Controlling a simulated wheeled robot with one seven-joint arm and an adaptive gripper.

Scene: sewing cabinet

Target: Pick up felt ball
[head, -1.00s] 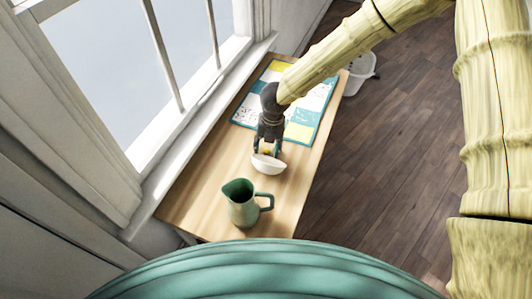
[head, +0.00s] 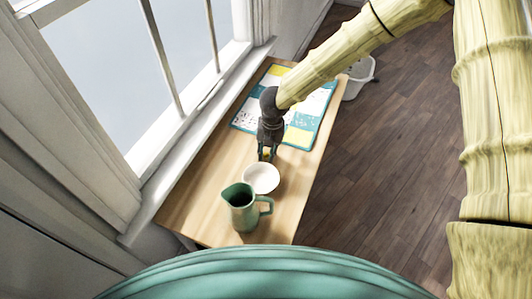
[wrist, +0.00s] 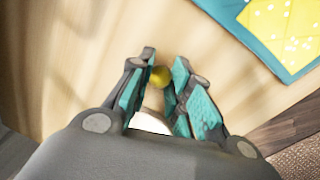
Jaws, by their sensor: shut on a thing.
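The felt ball (wrist: 160,76) is small, round and yellow, between my fingertips in the wrist view. My gripper (head: 267,156) is shut on the ball, just beyond the white bowl in the head view. A hint of yellow shows at the fingertips there. In the wrist view my gripper (wrist: 160,77) has its teal finger pads on either side of the ball. The white bowl (head: 261,178) sits upright on the table; part of it shows between the fingers in the wrist view (wrist: 150,123). The ball's exact height over the table is hard to tell.
A green pitcher (head: 240,208) stands just in front of the bowl on the wooden table (head: 190,205). A patchwork mat (head: 310,112) with teal edging lies at the far end. A white basket (head: 357,78) is on the floor beyond the right edge. A window borders the left.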

